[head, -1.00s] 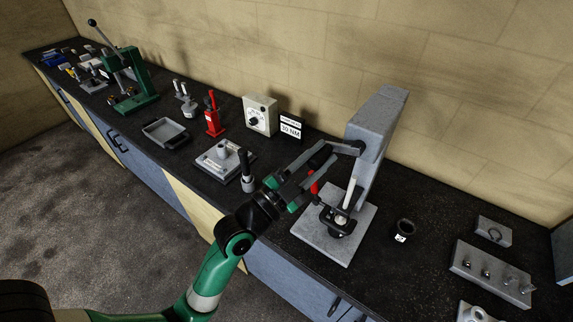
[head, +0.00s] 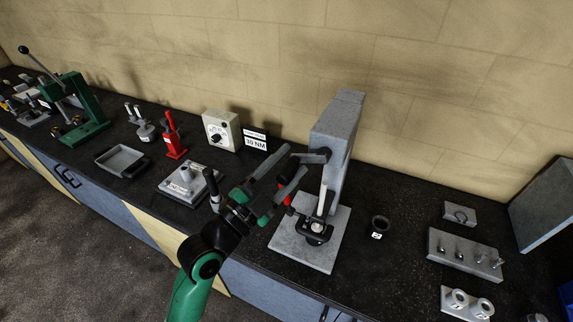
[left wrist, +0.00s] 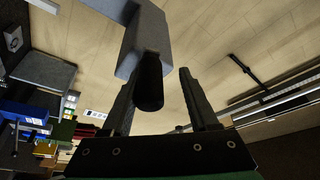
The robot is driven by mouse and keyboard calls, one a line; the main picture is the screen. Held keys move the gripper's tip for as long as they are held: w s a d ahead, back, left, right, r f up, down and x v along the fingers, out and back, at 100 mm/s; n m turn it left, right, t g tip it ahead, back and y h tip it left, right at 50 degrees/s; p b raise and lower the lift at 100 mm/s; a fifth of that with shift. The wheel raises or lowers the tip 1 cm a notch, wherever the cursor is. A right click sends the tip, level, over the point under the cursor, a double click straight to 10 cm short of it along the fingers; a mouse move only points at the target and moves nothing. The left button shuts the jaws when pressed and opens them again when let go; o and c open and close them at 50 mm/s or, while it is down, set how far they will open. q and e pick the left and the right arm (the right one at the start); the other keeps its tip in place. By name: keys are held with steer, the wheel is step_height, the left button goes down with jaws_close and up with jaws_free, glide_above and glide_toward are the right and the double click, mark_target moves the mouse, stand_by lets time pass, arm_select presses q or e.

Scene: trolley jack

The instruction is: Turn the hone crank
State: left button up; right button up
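The hone is a grey column (head: 337,135) on a flat grey base plate (head: 292,247), in the middle right of the head view. Its dark crank arm (head: 314,157) sticks out to the left from the column head. My left gripper (head: 295,162) is beside the crank, its fingers pointing up and right towards it. In the left wrist view the black crank handle (left wrist: 149,84) hangs below a grey block, in the gap between the two fingers and nearer the left one. The gripper is open, with clear space beside the right finger. My right gripper is not in view.
A red-handled part (head: 287,196) and a black clamp (head: 315,232) sit low on the hone. A black cup (head: 378,227) stands to its right. A grey fixture (head: 190,184) and an upright black-handled tool (head: 211,187) are left of my gripper. The wall is close behind.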

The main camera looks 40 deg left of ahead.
arm_select(q)
steer(key=shift+s+r, duration=0.1)
steer(key=v, duration=1.1)
steer(key=shift+s+b, duration=0.25)
steer(key=shift+b, duration=0.2)
